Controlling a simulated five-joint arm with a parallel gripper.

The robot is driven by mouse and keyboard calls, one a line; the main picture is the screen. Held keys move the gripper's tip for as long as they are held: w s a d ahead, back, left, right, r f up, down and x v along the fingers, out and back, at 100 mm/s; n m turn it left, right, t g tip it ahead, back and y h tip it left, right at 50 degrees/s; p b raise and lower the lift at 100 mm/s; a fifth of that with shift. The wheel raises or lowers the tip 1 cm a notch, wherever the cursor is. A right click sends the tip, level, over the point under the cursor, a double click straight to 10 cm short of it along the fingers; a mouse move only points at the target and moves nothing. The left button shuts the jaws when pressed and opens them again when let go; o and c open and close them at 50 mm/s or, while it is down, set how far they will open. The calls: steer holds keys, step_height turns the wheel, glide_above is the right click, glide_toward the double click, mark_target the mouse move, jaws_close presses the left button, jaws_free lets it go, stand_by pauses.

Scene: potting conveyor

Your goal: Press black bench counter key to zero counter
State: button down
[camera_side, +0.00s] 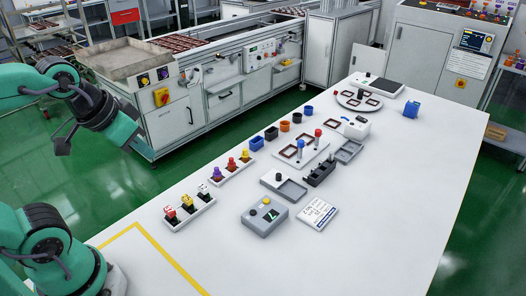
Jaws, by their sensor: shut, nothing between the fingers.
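A grey box (264,218) that looks like the bench counter sits on the white bench, near the middle of the picture. Its top carries a small dark panel with a green mark, a yellow round part (267,201) and a black round part (253,213) that may be the black key. The digits are too small to read. My gripper (127,137) is at the upper left, shut and empty, held in the air off the bench's left edge. It is well apart from the grey box and touches nothing.
A white card (316,213) lies right of the grey box, and a grey tray unit (290,190) stands behind it. Two racks with coloured knobs (189,211) (232,168) stand to the left. Cups, frames and a turntable lie farther back. The bench's right front is clear.

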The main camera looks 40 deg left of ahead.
steer(key=shift+w, duration=0.15)
steer(key=m+t+h, duration=0.2)
steer(key=m, duration=1.1)
glide_above(250, 212)
step_height(250, 212, down, 11)
steer(key=shift+d, duration=0.1)
steer(key=shift+f, duration=0.15)
steer(key=shift+f, duration=4.25)
